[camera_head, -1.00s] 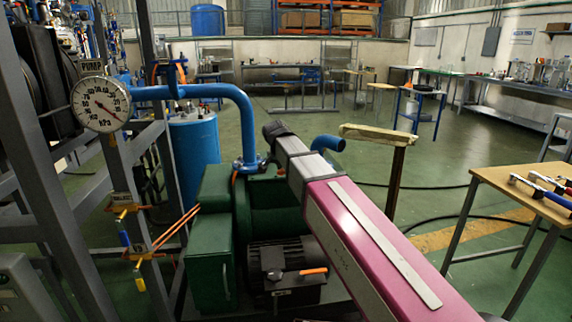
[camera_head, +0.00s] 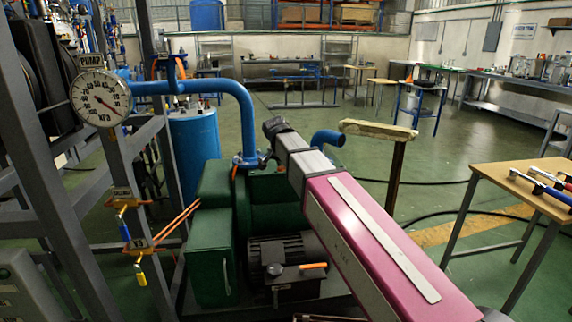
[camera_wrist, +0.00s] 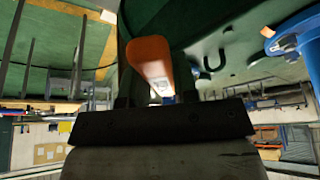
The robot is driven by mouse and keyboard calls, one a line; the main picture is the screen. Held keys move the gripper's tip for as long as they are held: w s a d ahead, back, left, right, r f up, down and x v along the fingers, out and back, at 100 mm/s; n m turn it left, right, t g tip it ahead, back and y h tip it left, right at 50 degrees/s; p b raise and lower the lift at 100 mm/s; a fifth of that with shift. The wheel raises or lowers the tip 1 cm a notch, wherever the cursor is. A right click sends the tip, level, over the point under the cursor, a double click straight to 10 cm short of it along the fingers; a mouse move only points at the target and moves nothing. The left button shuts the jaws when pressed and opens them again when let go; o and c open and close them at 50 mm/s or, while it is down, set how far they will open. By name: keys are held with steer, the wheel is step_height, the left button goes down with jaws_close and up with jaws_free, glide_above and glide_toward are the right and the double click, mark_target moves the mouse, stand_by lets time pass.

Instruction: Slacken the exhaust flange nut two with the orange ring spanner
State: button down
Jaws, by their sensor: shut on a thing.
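My gripper (camera_wrist: 156,92) is shut on the orange ring spanner (camera_wrist: 150,60), whose handle stands between the two fingers in the wrist view. The spanner's ring end is not clearly visible. A blue flange (camera_wrist: 285,43) with a bolt or nut on it shows at the upper right of the wrist view, apart from the visible orange part. In the head view a blue pipe flange (camera_head: 248,161) sits on the green pump (camera_head: 210,250), and a blue elbow (camera_head: 328,139) rises behind my arm. I cannot tell which nut is number two.
A dark motor (camera_head: 287,258) with an orange lever stands below my arm. A grey frame with a pressure gauge (camera_head: 100,97) is at left. A wooden-topped post (camera_head: 378,132) and a tool table (camera_head: 520,180) are at right. Open green floor lies behind.

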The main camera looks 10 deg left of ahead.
steer(key=shift+f, duration=1.45)
stand_by(0.4)
steer(key=shift+d, duration=0.1)
steer(key=shift+s+d+f+n+y, duration=0.15)
steer(key=shift+s+d+n, duration=0.1)
steer(key=shift+d+n, duration=0.25)
steer(key=shift+s+d+r+n+y, duration=0.15)
steer(key=shift+s+d+n, duration=0.15)
steer(key=shift+d, duration=0.35)
steer(key=shift+f, duration=0.1)
steer(key=shift+s+d+n+y, duration=0.2)
steer(key=shift+d+n, duration=0.2)
steer(key=shift+d, duration=0.25)
steer(key=shift+s+d+n+y, duration=0.1)
steer(key=shift+d+n+y, duration=0.1)
steer(key=shift+d+n, duration=0.35)
steer(key=shift+d, duration=0.15)
steer(key=shift+d+n+y, duration=0.3)
steer(key=shift+d+n, duration=0.45)
steer(key=shift+d, duration=0.55)
